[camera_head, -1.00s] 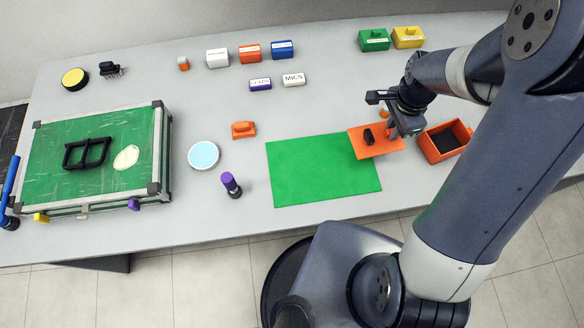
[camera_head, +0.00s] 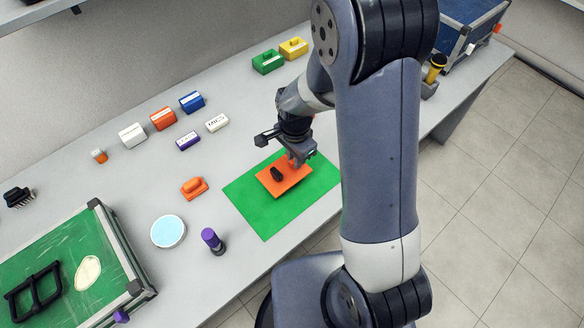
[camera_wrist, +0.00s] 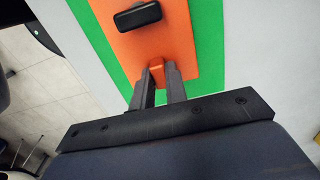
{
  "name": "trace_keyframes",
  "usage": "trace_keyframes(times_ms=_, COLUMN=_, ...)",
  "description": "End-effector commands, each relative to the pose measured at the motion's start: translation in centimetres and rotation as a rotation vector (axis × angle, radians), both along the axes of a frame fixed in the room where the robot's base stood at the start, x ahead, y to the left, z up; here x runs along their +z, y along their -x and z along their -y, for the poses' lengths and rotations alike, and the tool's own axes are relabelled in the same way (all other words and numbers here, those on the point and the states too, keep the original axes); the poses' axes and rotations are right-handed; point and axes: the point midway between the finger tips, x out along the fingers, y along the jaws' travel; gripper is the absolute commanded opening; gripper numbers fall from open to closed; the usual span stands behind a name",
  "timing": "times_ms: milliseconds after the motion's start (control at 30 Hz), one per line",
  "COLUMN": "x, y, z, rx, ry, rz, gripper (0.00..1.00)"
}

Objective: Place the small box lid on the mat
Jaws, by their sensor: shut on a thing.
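The small box lid (camera_head: 291,181) is a flat orange plate with a black knob near its left side. It is over the middle of the green mat (camera_head: 258,213). I cannot tell whether it touches the mat or hangs just above it. My gripper (camera_head: 297,160) is shut on the lid's edge. In the wrist view, the two dark fingers of my gripper (camera_wrist: 158,88) pinch an orange tab on the lid (camera_wrist: 150,45), and green mat (camera_wrist: 208,40) shows on both sides of it. The open orange box is out of view behind my arm.
A light blue disc (camera_head: 168,231), a purple-capped cylinder (camera_head: 213,240) and an orange handled block (camera_head: 194,188) lie left of the mat. Several labelled coloured blocks stand behind. A green-topped case (camera_head: 80,265) fills the lower left. Bare table lies around the mat.

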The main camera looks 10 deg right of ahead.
Motion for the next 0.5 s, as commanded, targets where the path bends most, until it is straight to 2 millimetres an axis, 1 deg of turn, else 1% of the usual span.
trace_keyframes(times_ms=67, x=-0.6, y=0.0, z=0.0, rx=0.000, ry=0.000, rz=-0.002, gripper=0.00)
trace_keyframes(times_ms=300, x=-3.7, y=0.1, z=0.0, rx=0.001, ry=0.001, rz=-0.003, gripper=0.00)
trace_keyframes(times_ms=400, x=-4.3, y=0.0, z=0.0, rx=0.001, ry=0.001, rz=-0.001, gripper=0.00)
trace_keyframes(times_ms=500, x=-4.4, y=0.0, z=0.0, rx=0.001, ry=-0.001, rz=0.001, gripper=0.00)
